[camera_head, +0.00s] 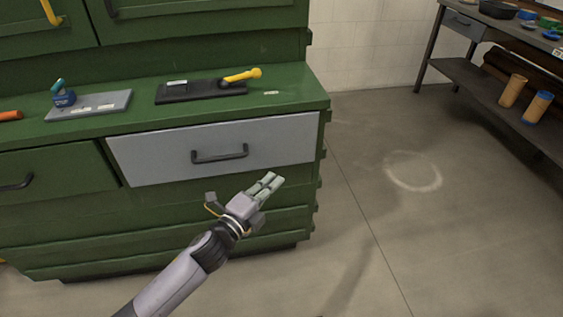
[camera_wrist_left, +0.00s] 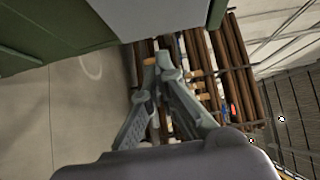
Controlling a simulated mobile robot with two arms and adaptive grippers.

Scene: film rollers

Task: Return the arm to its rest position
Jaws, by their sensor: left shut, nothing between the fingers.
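My left gripper (camera_head: 269,184) is in front of the green cabinet (camera_head: 60,240), just below the handle (camera_head: 220,153) of the grey drawer (camera_head: 150,157). Its fingers are together with nothing between them. The gripper is apart from the handle in the picture. The drawer front looks level with the cabinet face, though I cannot tell exactly. In the left wrist view the fingertips (camera_wrist_left: 157,62) meet. My right gripper is not in view.
On the cabinet top sit a grey plate (camera_head: 105,106) with a blue object (camera_head: 64,98), and a black board (camera_head: 185,94) with a yellow-handled tool (camera_head: 241,75). A shelf table (camera_head: 455,75) stands at the back right. The floor (camera_head: 400,240) to the right is clear.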

